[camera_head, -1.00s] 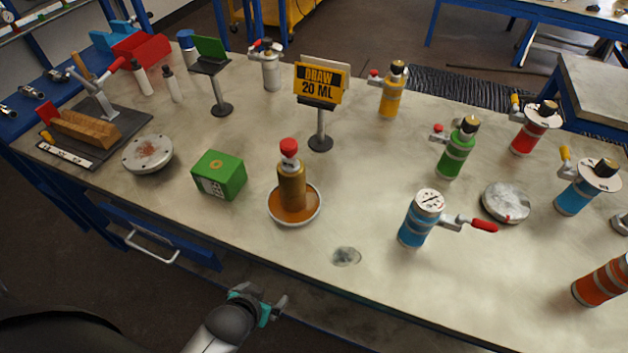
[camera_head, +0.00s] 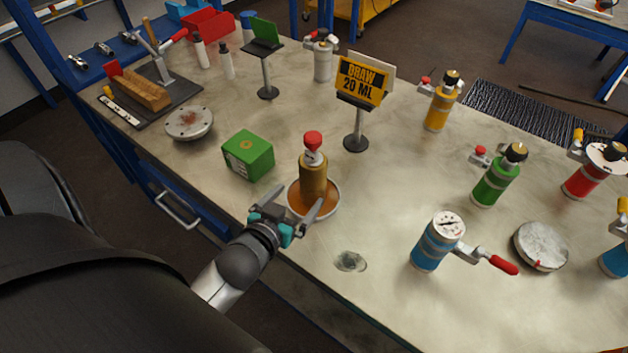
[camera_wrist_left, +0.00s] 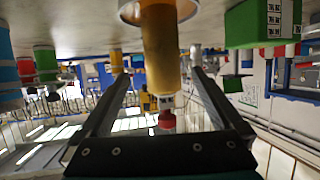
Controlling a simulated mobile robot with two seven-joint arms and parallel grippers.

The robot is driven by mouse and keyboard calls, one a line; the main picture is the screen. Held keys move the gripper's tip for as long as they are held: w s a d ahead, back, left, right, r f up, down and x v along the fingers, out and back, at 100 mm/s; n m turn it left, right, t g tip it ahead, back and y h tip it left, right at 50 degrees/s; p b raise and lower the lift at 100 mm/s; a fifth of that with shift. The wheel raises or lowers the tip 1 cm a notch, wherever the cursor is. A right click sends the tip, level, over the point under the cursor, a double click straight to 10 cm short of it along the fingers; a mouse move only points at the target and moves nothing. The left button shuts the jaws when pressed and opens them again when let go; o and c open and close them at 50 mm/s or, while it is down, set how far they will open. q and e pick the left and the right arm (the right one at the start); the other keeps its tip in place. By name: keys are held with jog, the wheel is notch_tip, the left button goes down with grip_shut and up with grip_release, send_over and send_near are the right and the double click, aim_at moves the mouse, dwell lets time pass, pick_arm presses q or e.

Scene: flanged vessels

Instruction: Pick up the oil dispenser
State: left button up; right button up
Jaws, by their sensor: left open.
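The oil dispenser (camera_head: 313,178) is an amber bottle with a red cap, standing upright in a shallow round dish (camera_head: 334,203) with a brown bottom. In the left wrist view the bottle (camera_wrist_left: 160,50) appears upside down, ahead of the fingers and in line with the gap between them. My left gripper (camera_head: 298,203) is open and empty at the near side of the dish, its fingers pointing toward the lower part of the bottle. I cannot tell whether the fingertips touch the dish. My right gripper is not in view.
A green box (camera_head: 248,155) stands left of the dish. A yellow "DRAW 20 ML" sign (camera_head: 362,82) stands behind it. A blue canister (camera_head: 436,245) with a red-handled lever is to the right, beyond a grey stain. The table between is mostly clear.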

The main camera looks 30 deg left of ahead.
aim_at(309, 185)
pick_arm(q)
jog(key=x, duration=0.5)
jog(key=shift+w+f+b, duration=0.1)
jog(key=shift+b, duration=0.3)
jog(key=shift+a+b+x, duration=0.2)
jog(key=shift+b+x, duration=0.45)
jog(key=shift+x, duration=2.05)
jog(key=shift+f, duration=0.15)
grip_shut()
